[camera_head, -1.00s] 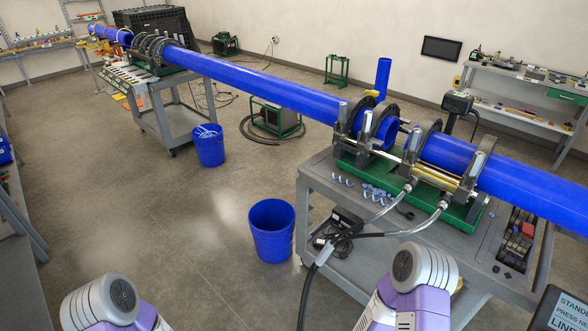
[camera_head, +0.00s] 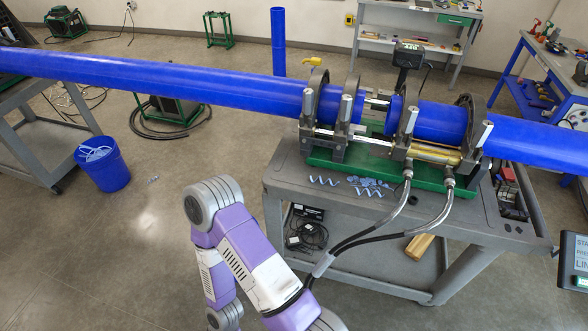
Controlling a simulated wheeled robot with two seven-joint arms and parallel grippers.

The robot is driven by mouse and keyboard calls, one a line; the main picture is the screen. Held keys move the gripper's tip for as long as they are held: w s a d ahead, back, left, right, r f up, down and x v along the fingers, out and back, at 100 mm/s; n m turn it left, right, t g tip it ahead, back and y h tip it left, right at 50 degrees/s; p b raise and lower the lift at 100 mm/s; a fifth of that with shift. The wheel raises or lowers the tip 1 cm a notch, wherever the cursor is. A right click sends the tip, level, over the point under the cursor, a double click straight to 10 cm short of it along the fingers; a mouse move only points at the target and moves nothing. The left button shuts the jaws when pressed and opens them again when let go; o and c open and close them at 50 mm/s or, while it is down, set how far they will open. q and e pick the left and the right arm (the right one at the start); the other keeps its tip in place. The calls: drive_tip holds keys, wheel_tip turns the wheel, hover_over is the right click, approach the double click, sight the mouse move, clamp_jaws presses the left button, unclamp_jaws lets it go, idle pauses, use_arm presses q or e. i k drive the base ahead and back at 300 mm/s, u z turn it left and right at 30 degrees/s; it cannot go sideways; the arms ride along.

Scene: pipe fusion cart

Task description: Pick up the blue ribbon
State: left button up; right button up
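Pale blue curled ribbons lie on the near left of the grey cart top, in front of the green base. A loose curl (camera_head: 324,181) lies at the left, beside a tangled heap of ribbon (camera_head: 372,184). One purple and white arm of mine rises in the lower middle, with its elbow left of the cart. Neither gripper shows, so I cannot see whether either is open or shut.
The cart (camera_head: 470,222) carries the fusion machine (camera_head: 437,152), which clamps a long blue pipe (camera_head: 200,84). Two hoses loop in front of the cart. A blue bucket (camera_head: 104,168) with ribbon inside stands at left. A monitor (camera_head: 571,262) stands at right. Floor is clear at lower left.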

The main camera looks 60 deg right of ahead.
sight(320, 176)
drive_tip(key=z, duration=0.75)
drive_tip(key=i, duration=1.15)
drive_tip(key=z, duration=1.15)
drive_tip(key=i, duration=0.15)
drive_tip(key=z, duration=0.25)
